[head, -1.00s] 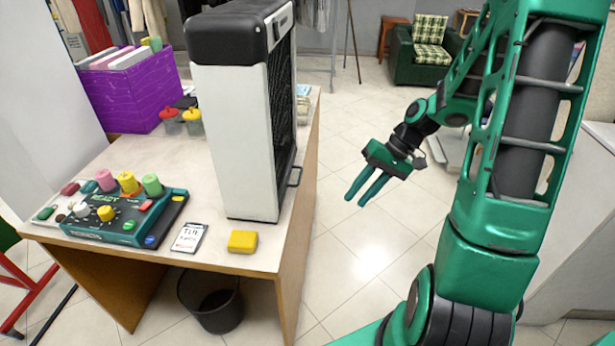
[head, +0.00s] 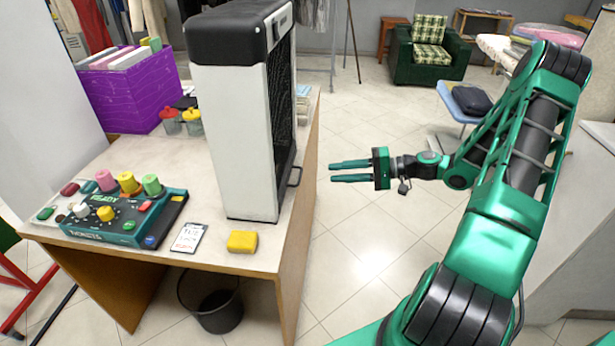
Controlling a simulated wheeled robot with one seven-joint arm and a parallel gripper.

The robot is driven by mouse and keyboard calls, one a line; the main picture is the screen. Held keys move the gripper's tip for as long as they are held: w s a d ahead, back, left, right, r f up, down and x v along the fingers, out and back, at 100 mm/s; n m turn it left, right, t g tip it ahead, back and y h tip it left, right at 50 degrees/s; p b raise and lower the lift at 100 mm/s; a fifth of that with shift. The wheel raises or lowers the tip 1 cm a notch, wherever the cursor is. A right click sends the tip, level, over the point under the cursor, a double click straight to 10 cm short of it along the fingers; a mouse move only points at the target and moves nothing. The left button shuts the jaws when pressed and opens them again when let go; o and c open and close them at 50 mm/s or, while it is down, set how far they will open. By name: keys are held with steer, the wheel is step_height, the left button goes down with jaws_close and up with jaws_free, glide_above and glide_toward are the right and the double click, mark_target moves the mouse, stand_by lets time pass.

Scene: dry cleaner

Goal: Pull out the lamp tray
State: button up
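A tall white machine with a black top (head: 232,120) stands upright on the table. Its dark ribbed side (head: 283,95) faces right, towards my gripper. A dark handle (head: 296,177) sticks out low on that side; it looks like the lamp tray's handle, and the tray itself cannot be made out. My gripper (head: 332,171) is to the right of the handle, apart from it, over the floor past the table's edge. Its two green fingers point left and stand a little apart, with nothing between them.
On the table (head: 150,165) are a control box with coloured knobs (head: 125,215), a card (head: 188,238), a yellow block (head: 242,241) and a purple crate (head: 130,95). A black bin (head: 218,305) stands below. A green armchair (head: 430,55) is behind; open floor lies right of the table.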

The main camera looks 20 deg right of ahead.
steer(key=x, duration=0.9)
steer(key=shift+w+a, duration=0.15)
steer(key=shift+a, duration=0.2)
steer(key=shift+f, duration=0.1)
jaws_close()
steer(key=shift+f, duration=0.15)
stand_by(0.8)
